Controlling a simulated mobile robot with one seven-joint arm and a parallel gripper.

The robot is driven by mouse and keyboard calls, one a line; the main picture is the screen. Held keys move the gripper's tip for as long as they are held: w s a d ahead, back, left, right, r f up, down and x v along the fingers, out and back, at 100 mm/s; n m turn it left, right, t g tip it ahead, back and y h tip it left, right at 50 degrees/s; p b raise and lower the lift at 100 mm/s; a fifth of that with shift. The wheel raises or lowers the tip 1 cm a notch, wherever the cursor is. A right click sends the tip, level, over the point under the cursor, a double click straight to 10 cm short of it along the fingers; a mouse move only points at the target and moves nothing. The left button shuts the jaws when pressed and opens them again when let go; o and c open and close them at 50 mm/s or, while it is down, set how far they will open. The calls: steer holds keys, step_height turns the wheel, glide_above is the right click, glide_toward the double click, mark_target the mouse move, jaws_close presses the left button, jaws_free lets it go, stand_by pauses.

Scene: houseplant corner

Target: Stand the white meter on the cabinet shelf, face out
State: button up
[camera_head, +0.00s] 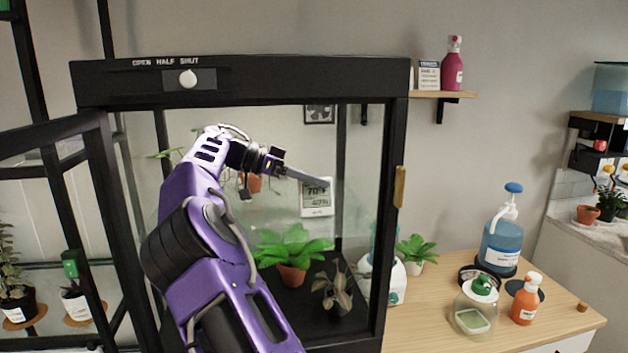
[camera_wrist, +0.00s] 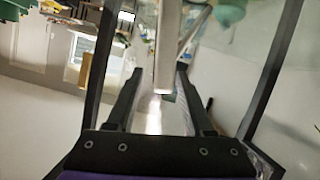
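The white meter (camera_head: 317,201) is upright inside the cabinet at the right, its display reading about 70°F and 40% toward the head camera. It shows edge-on as a pale bar in the wrist view (camera_wrist: 168,50). My gripper (camera_head: 318,180) reaches in from the left at the meter's upper part. In the wrist view its fingers (camera_wrist: 160,72) stand apart on either side of the bar, with a visible gap on the left. The clear cabinet shelf (camera_head: 255,215) is hard to make out; I cannot tell whether the meter's base touches it.
The cabinet's dark frame (camera_head: 395,200) bounds my arm at the right, and its door (camera_head: 110,200) stands open at the left. A terracotta pot (camera_head: 251,183) is behind my gripper. Potted plants (camera_head: 291,272) stand below. Bottles (camera_head: 500,245) are on the wooden counter (camera_head: 480,342).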

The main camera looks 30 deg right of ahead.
steer(key=shift+r+p, duration=0.5)
steer(key=shift+r, duration=0.1)
steer(key=v, duration=0.7)
steer(key=shift+a, duration=0.2)
steer(key=shift+w+r, duration=0.1)
steer(key=shift+d, duration=0.1)
